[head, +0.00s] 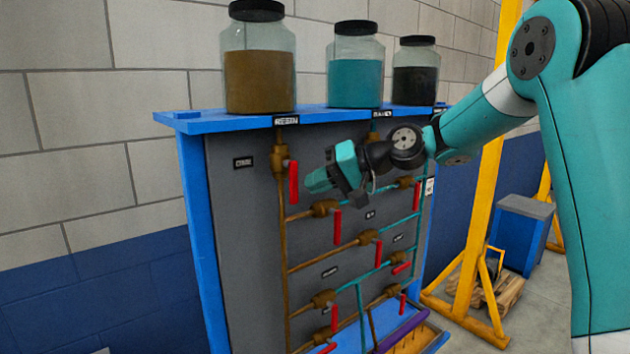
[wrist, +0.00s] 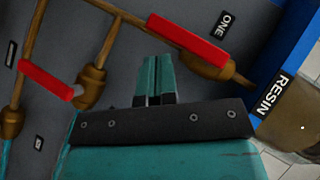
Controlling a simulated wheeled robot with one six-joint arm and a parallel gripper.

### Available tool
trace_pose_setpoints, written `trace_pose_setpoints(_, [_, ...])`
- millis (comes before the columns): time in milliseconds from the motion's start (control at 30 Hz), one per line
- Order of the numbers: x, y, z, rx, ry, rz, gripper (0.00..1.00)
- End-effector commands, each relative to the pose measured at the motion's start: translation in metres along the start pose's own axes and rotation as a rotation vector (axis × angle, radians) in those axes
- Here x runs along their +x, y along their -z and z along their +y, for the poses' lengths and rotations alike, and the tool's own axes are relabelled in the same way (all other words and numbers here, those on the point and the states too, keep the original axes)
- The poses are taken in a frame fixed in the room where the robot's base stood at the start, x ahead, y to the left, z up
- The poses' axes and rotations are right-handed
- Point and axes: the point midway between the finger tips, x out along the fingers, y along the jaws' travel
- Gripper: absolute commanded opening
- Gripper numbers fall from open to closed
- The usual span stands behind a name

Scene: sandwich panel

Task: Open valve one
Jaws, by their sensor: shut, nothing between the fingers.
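Valve one has a brass body (head: 279,158) on the vertical pipe below the resin jar, with a red lever (head: 294,182). The lever hangs down, in line with its pipe. The wrist view also shows this red lever (wrist: 187,40) beside the "ONE" label (wrist: 224,25). My gripper (head: 316,182) is to the right of the lever in the head view, in front of the panel. In the wrist view the fingers of my gripper (wrist: 155,82) are together and empty, pointing toward the panel. They show no contact with the lever.
Another red lever (wrist: 45,80) lies to the left in the wrist view. Several more red-levered valves sit lower on the grey panel (head: 235,230). Jars stand on the blue shelf (head: 190,122) above. A yellow frame (head: 483,200) stands to the right.

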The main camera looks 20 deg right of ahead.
Motion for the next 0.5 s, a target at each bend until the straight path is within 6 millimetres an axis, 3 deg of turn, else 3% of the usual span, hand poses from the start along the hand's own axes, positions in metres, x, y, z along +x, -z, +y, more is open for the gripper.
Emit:
trace_pose_setpoints(133, [-0.014, 0.014, 0.014, -0.002, 0.003, -0.007, 0.00])
trace_pose_setpoints(200, [-0.028, 0.008, 0.027, -0.004, 0.001, -0.003, 0.00])
trace_pose_setpoints(500, [-0.081, 0.002, 0.048, -0.006, 0.004, -0.009, 0.00])
